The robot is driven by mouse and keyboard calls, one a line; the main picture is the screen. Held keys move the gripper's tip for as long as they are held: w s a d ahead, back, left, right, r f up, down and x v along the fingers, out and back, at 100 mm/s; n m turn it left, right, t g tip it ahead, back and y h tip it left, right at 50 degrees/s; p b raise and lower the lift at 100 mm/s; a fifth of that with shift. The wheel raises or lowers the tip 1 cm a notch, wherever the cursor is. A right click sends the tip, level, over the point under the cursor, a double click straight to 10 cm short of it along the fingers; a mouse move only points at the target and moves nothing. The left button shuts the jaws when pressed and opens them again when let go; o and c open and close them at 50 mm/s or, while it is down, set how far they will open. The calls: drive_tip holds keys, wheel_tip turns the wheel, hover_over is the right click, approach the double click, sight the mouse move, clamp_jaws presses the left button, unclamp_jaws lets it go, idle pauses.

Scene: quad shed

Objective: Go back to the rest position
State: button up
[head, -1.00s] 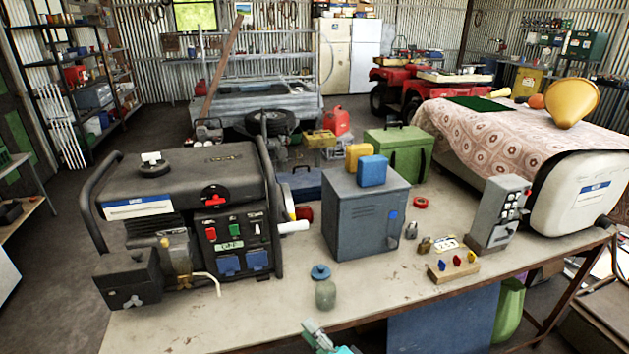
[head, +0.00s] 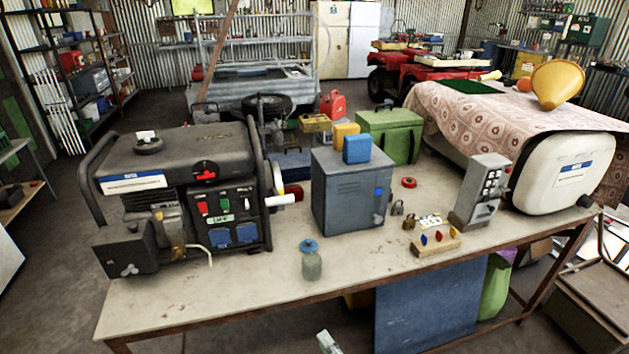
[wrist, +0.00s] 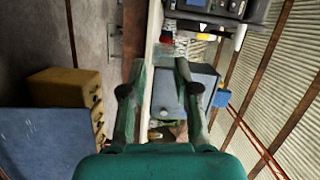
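My gripper (wrist: 157,88) shows in the wrist view with its two dark green fingers apart and nothing seen between them. Beyond the fingers are the edge of the workbench and a grey cabinet on it, seen sideways. In the head view only a small pale tip of my arm's end shows at the bottom edge, in front of the workbench (head: 200,305) and below its front edge. The rest of the arm is out of view there.
On the bench stand a generator (head: 180,190), a grey metal cabinet (head: 345,205), a glass jar (head: 312,266), a switch box (head: 480,192) and a white tank (head: 565,175). A blue panel (head: 425,308) stands below the bench.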

drive_tip(key=s+d+f+n+h, duration=0.1)
drive_tip(key=s+d+f+h, duration=0.1)
drive_tip(key=s+d, duration=0.35)
drive_tip(key=s+d+f+n+h, duration=0.1)
drive_tip(key=s+d+f+h, duration=0.1)
drive_tip(key=s, duration=0.6)
drive_tip(key=s+d+f+n+h, duration=0.1)
drive_tip(key=s+d+f+h, duration=0.1)
drive_tip(key=s+d, duration=0.35)
drive_tip(key=s+d+r+n+h, duration=0.1)
drive_tip(key=s+r+n, duration=0.2)
drive_tip(key=s, duration=0.6)
drive_tip(key=s+d+r+n+h, duration=0.1)
drive_tip(key=s+r+n, duration=0.3)
drive_tip(key=s+r, duration=0.3)
drive_tip(key=s, duration=0.3)
drive_tip(key=shift+s+d+h, duration=0.2)
drive_tip(key=shift+s+h, duration=0.1)
drive_tip(key=shift+h, duration=0.1)
